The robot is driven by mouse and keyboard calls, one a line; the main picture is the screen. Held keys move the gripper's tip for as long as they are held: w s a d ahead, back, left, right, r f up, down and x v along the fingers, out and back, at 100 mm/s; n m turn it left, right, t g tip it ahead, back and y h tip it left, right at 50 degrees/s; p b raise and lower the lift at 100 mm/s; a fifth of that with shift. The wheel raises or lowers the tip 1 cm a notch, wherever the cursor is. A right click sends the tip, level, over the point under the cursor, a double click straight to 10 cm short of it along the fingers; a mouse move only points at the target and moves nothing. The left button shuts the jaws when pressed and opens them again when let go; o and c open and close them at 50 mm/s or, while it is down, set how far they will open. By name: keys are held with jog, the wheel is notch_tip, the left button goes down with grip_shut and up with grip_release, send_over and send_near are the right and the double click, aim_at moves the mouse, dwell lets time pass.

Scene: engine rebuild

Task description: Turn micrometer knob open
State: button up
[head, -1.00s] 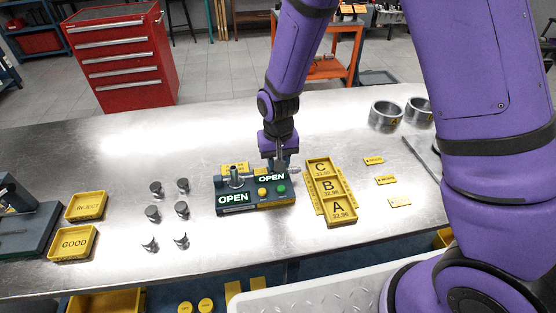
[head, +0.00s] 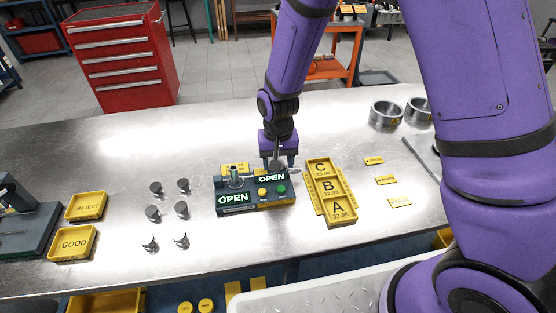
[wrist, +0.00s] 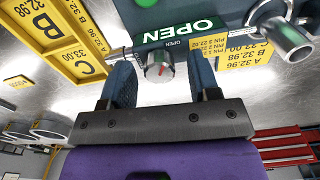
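The silver micrometer knob (wrist: 158,66), with a red mark on its face, sticks out below a lit green OPEN sign (wrist: 180,33) in the wrist view. My gripper (wrist: 160,80) is open, with one blue finger on each side of the knob. Gaps show between the fingers and the knob. In the head view my gripper (head: 279,162) points down at the back right of the dark gauge station (head: 238,208), whose two signs read OPEN. The knob is hard to make out there behind the station.
A yellow tray marked A, B, C (head: 342,217) lies close to the right of the station. Several grey cylindrical parts (head: 153,212) stand to its left, beyond them the yellow REJECT (head: 86,206) and GOOD (head: 73,243) trays. Metal rings (head: 385,115) stand at the back right.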

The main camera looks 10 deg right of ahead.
notch_tip(320, 180, up, 11)
dwell(0.7)
jog(key=shift+f, duration=0.1)
jog(key=s+d+r+t+y, duration=0.1)
jog(key=s+d+r, duration=0.3)
jog(key=d+r, duration=0.3)
jog(key=s+d+r+t, duration=0.1)
jog(key=s+d+r, duration=0.3)
jog(key=r, duration=0.5)
jog(key=s+d+r+t, duration=0.1)
jog(key=s+d+r, duration=0.2)
jog(key=s, duration=0.4)
jog(key=s+d+r+t+h, duration=0.1)
jog(key=s+d+r+t, duration=0.1)
jog(key=s+d, duration=0.4)
jog(key=shift+s+r+n, duration=0.35)
jog(key=shift+r+n, duration=0.05)
jog(key=shift+r, duration=0.35)
